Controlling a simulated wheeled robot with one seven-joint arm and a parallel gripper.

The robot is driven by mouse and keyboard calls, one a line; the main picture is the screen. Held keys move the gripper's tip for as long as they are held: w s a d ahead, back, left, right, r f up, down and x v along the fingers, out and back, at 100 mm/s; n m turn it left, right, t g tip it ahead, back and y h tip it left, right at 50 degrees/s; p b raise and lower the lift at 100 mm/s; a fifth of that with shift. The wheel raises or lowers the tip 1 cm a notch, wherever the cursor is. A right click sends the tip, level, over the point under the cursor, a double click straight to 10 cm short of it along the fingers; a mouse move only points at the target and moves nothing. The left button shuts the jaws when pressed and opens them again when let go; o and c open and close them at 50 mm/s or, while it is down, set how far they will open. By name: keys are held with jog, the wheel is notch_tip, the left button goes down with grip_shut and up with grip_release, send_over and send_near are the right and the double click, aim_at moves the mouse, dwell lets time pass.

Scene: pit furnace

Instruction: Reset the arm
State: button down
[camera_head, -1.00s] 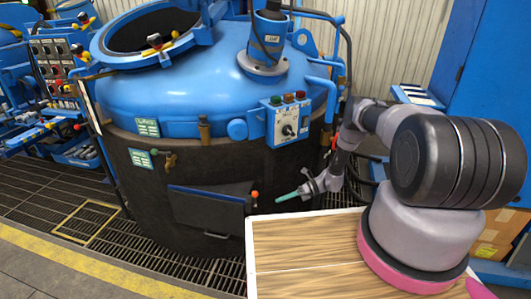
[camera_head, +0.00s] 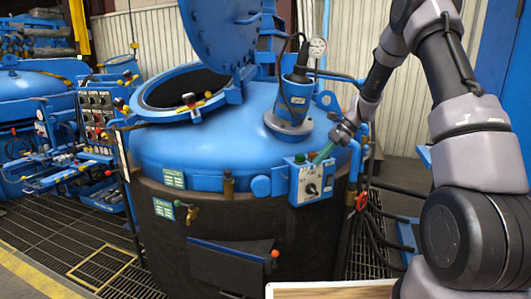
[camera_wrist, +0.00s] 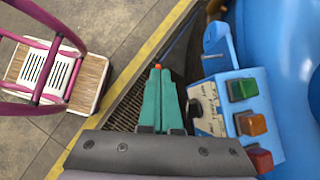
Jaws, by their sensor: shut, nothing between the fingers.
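My gripper (camera_head: 322,153) has slim green fingers and is beside the upper right part of the blue control box on the furnace in the head view. In the wrist view my gripper (camera_wrist: 159,98) has its two fingers closed together, with nothing visible between them. The control box (camera_wrist: 211,99) is just to their right there. I cannot tell whether the fingers touch it. My arm (camera_head: 415,75) is raised and reaches in from the right.
The blue-topped furnace (camera_head: 225,155) stands close in front, its round lid (camera_head: 222,35) raised. A capped fitting (camera_head: 293,95), a pressure gauge (camera_head: 318,47) and blue pipes are near the arm. A control panel (camera_head: 97,120) is farther left. Grated floor lies around the furnace.

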jog(key=s+d+r+n+t+h, duration=0.2)
jog(key=s+r+n+t, duration=0.15)
jog(key=s+r, duration=0.8)
jog(key=s+d+r+n+t+h, duration=0.15)
jog(key=s+r+n, duration=0.35)
jog(key=s+r, duration=0.6)
jog(key=s+d+r+n+t+h, duration=0.2)
jog(key=s+r+n+t, duration=0.1)
jog(key=s, duration=0.6)
jog(key=shift+s, duration=0.2)
jog(key=shift+r, duration=0.1)
